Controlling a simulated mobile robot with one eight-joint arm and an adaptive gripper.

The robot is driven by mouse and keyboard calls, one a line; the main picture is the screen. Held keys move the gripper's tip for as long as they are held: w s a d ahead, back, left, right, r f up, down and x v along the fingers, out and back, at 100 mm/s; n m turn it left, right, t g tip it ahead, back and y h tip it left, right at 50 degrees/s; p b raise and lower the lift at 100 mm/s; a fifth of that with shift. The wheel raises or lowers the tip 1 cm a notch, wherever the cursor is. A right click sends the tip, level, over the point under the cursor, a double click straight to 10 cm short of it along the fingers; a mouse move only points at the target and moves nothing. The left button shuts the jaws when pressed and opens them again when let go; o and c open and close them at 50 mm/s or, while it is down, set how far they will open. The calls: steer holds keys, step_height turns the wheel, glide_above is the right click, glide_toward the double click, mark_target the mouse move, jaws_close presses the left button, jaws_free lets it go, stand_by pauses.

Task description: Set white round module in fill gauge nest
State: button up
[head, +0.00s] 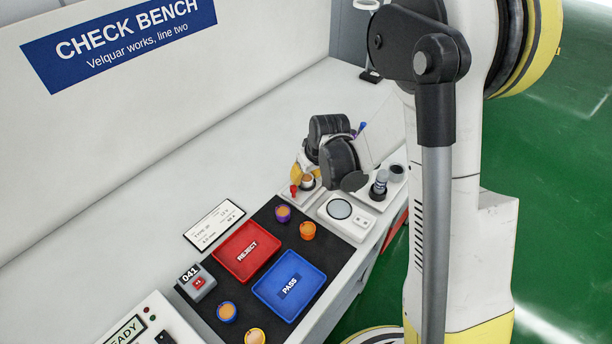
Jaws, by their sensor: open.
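My gripper (336,160) is over the far right part of the bench, its dark fingers open. Just below and left of it, a small round module (307,181) with a brownish top and pale rim sits at a small white fixture (312,195) with a red part (294,190). This may be the white round module in the fill gauge nest, but I cannot tell for sure. The gripper covers part of this spot, and I cannot tell whether its fingers touch the module.
A black mat (263,216) holds a red REJECT tray (246,253), a blue PASS tray (290,286) and several coloured round modules (307,230). A white unit with a round plate (339,209) and a dark post (380,185) stand close to the gripper.

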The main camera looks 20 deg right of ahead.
steer(key=s+r+m+t+p, duration=0.1)
steer(key=s+r+p, duration=0.1)
steer(key=s+r, duration=0.6)
steer(key=s+r+p, duration=0.2)
steer(key=s+r, duration=0.2)
steer(key=r, duration=0.8)
steer(key=s+r+m+t+h, duration=0.1)
steer(key=s+r, duration=0.3)
steer(key=s, duration=0.6)
steer(key=shift+s+t, duration=0.2)
steer(key=shift+t, duration=0.2)
steer(key=shift+f, duration=0.1)
step_height(320, 180, down, 4)
steer(key=b, duration=0.4)
